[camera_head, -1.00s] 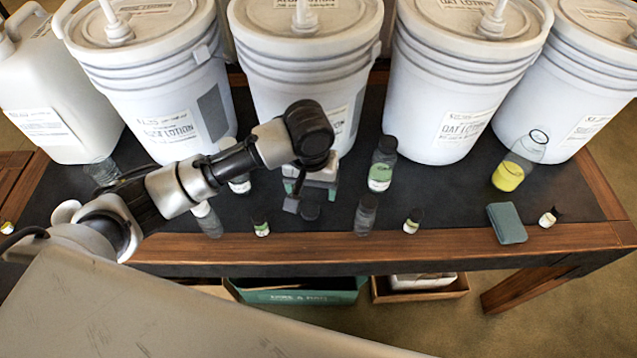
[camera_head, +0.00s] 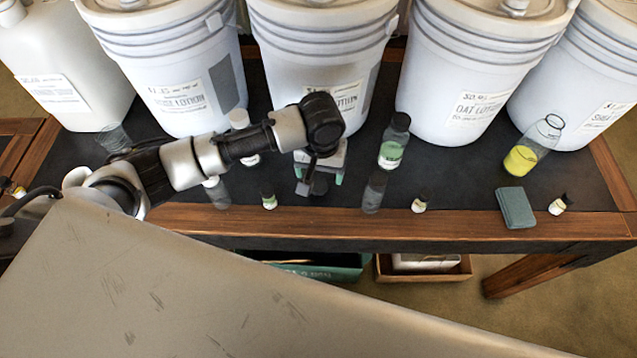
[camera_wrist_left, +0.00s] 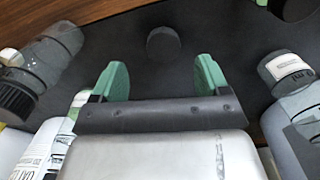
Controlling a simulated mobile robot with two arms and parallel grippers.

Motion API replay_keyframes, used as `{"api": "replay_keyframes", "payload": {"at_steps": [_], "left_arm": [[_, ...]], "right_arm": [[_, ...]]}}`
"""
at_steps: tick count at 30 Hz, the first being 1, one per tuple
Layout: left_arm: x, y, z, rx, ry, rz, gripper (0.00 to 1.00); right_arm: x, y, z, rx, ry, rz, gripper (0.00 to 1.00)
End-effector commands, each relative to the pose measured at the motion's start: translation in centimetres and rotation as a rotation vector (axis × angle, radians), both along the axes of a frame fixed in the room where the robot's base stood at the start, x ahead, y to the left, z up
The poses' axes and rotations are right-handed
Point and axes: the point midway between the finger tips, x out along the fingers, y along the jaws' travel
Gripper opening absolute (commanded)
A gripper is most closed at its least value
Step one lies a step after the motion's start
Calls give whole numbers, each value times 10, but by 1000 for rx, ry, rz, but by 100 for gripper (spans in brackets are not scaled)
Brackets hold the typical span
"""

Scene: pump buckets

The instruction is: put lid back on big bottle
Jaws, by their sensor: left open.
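A dark round lid (camera_head: 319,187) lies flat on the black table top near its front. It also shows in the left wrist view (camera_wrist_left: 163,43), centred just beyond the fingers. My left gripper (camera_head: 318,175) is open and empty above the table, with its green fingers on either side of the line to the lid, not closed on it. The fingers also show in the left wrist view (camera_wrist_left: 162,78). A clear, open-topped bottle (camera_head: 533,146) with yellow liquid stands at the right and looks like the big bottle. My right gripper is not in view.
A capped green-liquid bottle (camera_head: 392,142), a dark clear bottle (camera_head: 374,192) and small bottles (camera_head: 269,200) (camera_head: 420,200) stand around the gripper. A grey-green block (camera_head: 515,208) lies at the right front. Large white buckets (camera_head: 468,75) line the back.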

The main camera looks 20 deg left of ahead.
Motion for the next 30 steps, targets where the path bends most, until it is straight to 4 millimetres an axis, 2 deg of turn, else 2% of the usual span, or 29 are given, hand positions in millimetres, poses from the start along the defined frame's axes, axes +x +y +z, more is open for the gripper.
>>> {"api": "replay_keyframes", "payload": {"at_steps": [8, 18, 30], "left_arm": [[0, 0, -3, 1, 1, 0, 76], [1, 5, -48, 2, 0, 0, 76], [1, 5, -52, 0, -1, -1, 76]], "right_arm": [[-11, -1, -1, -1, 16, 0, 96], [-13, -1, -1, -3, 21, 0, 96], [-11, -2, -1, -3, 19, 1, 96]]}}
